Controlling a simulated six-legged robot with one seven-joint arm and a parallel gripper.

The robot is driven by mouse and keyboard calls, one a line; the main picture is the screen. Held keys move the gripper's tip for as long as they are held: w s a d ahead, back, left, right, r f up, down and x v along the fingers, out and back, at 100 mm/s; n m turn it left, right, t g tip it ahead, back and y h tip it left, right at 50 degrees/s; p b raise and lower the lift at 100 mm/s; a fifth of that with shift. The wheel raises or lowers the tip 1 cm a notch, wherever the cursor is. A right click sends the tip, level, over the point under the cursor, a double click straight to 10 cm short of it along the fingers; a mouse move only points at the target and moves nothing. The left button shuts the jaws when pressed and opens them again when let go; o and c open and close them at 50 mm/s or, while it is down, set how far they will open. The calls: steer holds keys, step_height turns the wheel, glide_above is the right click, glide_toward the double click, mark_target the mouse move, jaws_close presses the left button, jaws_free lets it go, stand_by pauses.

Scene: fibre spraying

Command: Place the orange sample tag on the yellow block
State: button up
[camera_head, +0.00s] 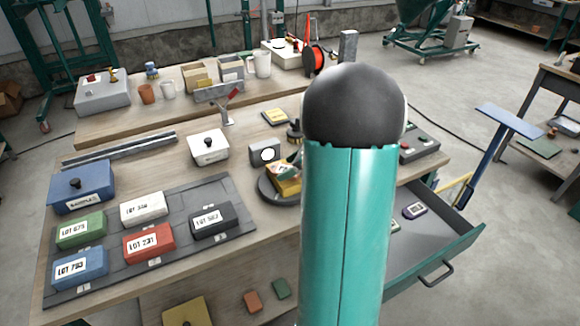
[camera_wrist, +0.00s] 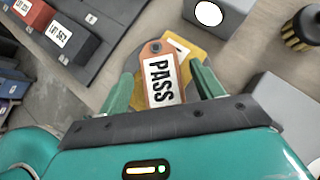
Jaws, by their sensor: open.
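The orange sample tag (camera_wrist: 159,75), with a white PASS label, lies over the yellow block (camera_wrist: 205,57) in the wrist view. A corner of the block's own white label shows beside it. My gripper (camera_wrist: 162,72) is open, with one green finger on each side of the tag and a gap at each side. In the head view, the yellow block (camera_head: 285,187) sits on a round dark plate (camera_head: 267,193), partly behind my arm. My gripper is mostly hidden there. The tag's lower end is near my gripper's palm edge.
A grey box with a white disc (camera_head: 265,153) stands just behind the plate. To the left is a dark tray (camera_head: 110,277) with several labelled LOT blocks. A white lidded box (camera_head: 209,147) stands farther back. An open drawer (camera_head: 440,258) sticks out at the right.

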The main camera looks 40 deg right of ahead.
steer(key=v, duration=1.2)
steer(key=a+r+n+g, duration=0.35)
steer(key=a+n, duration=0.85)
steer(key=a, duration=0.8)
steer(key=s+a+r+n+t+h, duration=0.1)
steer(key=s+a+n+h, duration=0.3)
steer(key=a+n, duration=1.2)
steer(key=shift+s+a+n, duration=0.2)
steer(key=shift+s+n, duration=0.9)
steer(key=shift+s, duration=0.95)
